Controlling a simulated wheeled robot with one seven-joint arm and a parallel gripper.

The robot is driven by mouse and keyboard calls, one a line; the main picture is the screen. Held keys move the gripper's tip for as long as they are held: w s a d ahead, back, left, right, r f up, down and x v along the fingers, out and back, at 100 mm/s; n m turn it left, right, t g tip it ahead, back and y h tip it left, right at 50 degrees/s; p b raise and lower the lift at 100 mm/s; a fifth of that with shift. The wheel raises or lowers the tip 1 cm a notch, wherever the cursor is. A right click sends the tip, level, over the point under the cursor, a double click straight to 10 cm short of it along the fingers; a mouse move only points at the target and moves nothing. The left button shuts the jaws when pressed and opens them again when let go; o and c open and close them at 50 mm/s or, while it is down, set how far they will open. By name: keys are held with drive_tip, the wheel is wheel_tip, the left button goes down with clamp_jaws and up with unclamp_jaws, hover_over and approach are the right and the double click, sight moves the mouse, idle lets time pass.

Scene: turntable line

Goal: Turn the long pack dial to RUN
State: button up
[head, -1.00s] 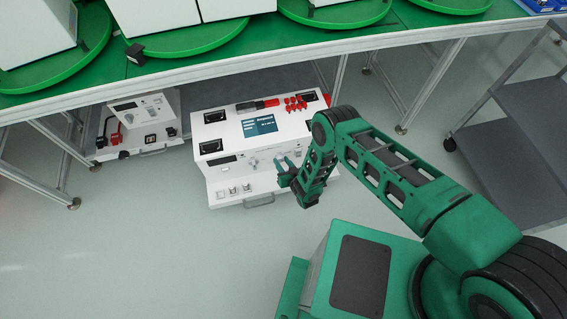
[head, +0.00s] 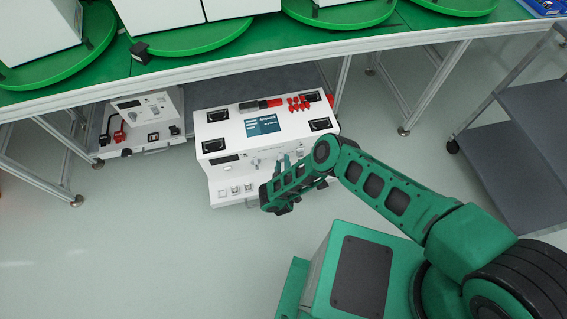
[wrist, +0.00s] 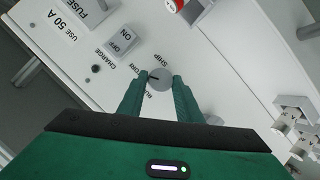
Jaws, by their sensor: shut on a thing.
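A round grey dial (wrist: 158,78) is on the white panel in the wrist view. A dark mark on the dial points left in the picture, toward the DRY label. My gripper (wrist: 159,83) has its two green fingers closed on the sides of the dial. In the head view my gripper (head: 284,162) reaches the front of the white pack (head: 226,134), and my wrist hides the part of the panel it holds.
A second white unit (head: 146,103) stands left under the green-topped table (head: 250,62). A grey cart (head: 513,148) is at right. The floor in front is clear.

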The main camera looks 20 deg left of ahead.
drive_tip(key=shift+a+n, duration=0.15)
drive_tip(key=shift+n, duration=0.25)
drive_tip(key=shift+a+t+h, duration=0.1)
drive_tip(key=shift+t+h, duration=0.2)
drive_tip(key=o, duration=1)
drive_tip(key=shift+o, duration=0.2)
drive_tip(key=shift+s, duration=0.1)
